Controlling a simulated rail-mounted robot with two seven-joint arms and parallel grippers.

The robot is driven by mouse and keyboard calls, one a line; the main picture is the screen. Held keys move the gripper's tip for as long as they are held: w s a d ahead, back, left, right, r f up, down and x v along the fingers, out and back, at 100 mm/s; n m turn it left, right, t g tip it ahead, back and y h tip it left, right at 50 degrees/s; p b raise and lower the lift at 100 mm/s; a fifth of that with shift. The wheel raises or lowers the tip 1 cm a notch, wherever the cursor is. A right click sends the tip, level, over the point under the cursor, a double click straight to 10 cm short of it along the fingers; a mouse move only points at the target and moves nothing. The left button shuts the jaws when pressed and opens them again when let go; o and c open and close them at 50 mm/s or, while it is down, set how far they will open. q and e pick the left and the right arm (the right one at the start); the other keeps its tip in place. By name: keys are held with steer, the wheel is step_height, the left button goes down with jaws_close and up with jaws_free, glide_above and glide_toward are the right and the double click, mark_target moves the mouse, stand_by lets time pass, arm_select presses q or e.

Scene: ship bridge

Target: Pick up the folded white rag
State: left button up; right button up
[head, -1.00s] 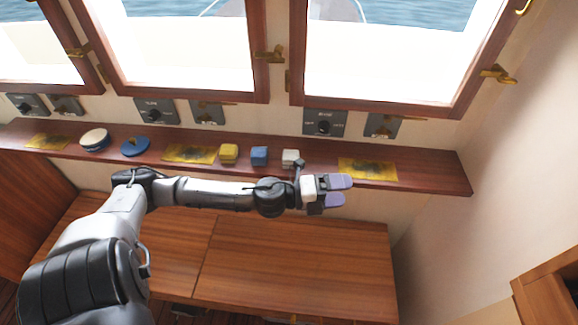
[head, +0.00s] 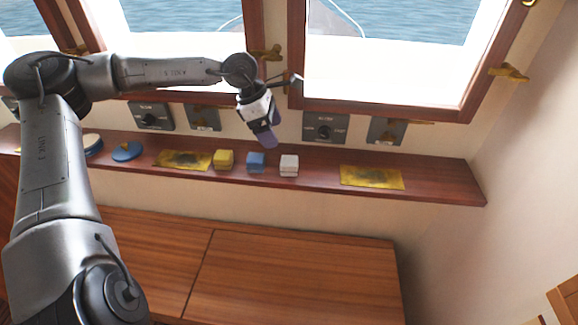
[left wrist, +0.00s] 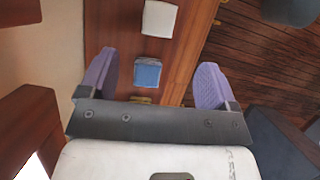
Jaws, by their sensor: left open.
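The folded white rag (head: 289,165) lies on the wooden shelf (head: 440,187) under the windows, at the right end of a row of folded rags. It also shows in the left wrist view (left wrist: 160,18), beyond the fingertips. My left gripper (head: 267,138) is open and empty, pointing down above the shelf, a little left of the white rag. In the left wrist view its purple fingers (left wrist: 155,78) stand on either side of the blue rag (left wrist: 148,73), apparently above it. My right gripper is not in view.
The blue rag (head: 255,161) and yellow rag (head: 224,159) lie left of the white one. A yellow patch (head: 372,177) lies to the right, another (head: 183,160) to the left, and a blue disc (head: 127,151) farther left. Dark control panels (head: 325,127) line the wall behind.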

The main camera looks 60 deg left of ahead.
mark_target(288, 160)
arm_select(q)
steer(key=p+x, duration=0.1)
steer(key=x, duration=0.5)
steer(key=shift+w+d+f, duration=0.1)
steer(key=shift+f, duration=0.1)
steer(key=shift+w+d+f, duration=0.1)
steer(key=shift+w+f, duration=0.1)
steer(key=shift+f, duration=0.35)
steer(key=shift+p+x, duration=0.45)
steer(key=shift+x, duration=0.95)
steer(key=shift+w+f, duration=0.2)
steer(key=shift+f, duration=0.4)
steer(key=c, duration=1)
